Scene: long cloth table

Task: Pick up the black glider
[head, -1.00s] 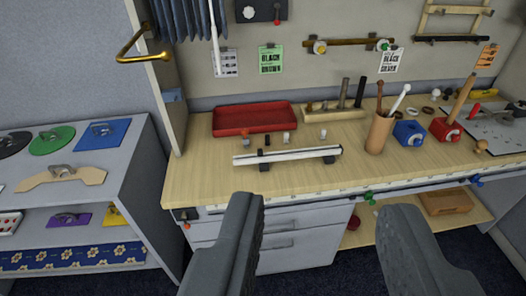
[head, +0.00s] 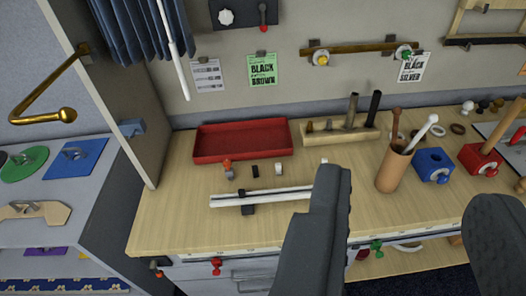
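A small black block (head: 254,171), which looks like the black glider, stands on the wooden bench top, in front of the red tray and behind a white rail (head: 265,197). A red-and-grey small piece (head: 228,170) stands to its left and a light grey one (head: 279,168) to its right. In the picture, the black block lies left of both fingers.
A red tray (head: 243,158) lies behind the small pieces. A wooden block with pegs (head: 325,135) stands behind and right. A wooden cup with sticks (head: 394,168) and a blue box (head: 434,164) stand to the right. A brass hook (head: 50,95) sticks out at left.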

